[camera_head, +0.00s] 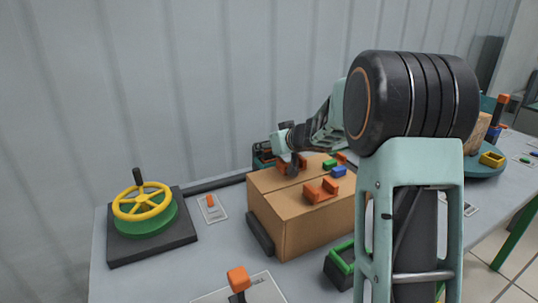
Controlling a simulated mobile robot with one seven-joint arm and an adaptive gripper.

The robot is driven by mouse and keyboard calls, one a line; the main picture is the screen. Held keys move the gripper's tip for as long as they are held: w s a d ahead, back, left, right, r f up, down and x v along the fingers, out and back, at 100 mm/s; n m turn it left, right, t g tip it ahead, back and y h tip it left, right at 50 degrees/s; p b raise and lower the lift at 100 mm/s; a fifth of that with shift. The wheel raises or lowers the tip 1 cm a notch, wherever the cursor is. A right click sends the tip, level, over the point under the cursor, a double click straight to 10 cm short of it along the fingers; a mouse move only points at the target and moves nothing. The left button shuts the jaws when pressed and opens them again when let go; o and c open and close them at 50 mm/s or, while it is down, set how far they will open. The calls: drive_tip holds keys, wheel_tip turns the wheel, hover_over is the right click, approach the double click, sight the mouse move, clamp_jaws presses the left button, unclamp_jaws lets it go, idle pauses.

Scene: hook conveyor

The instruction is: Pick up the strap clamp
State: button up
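An orange bracket-shaped piece (321,190) lies on top of a brown cardboard box (300,231) in the middle of the table. A second orange piece (282,167) is on the far left part of the box top, right at my gripper (292,168). I cannot tell which orange piece is the strap clamp. My gripper reaches down to the box top from the upper right, fingers low beside the second orange piece. The view is too small to show whether the fingers are apart or closed on it. My arm hides the right end of the box.
Green (330,164) and blue (339,172) blocks lie on the box. A yellow handwheel (142,201) stands left on a dark base. An orange-topped lever (238,280) is at the front. A round teal tray (489,169) is at the right.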

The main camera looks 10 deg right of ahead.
drive_tip(key=c, duration=0.8)
drive_tip(key=shift+r, duration=0.15)
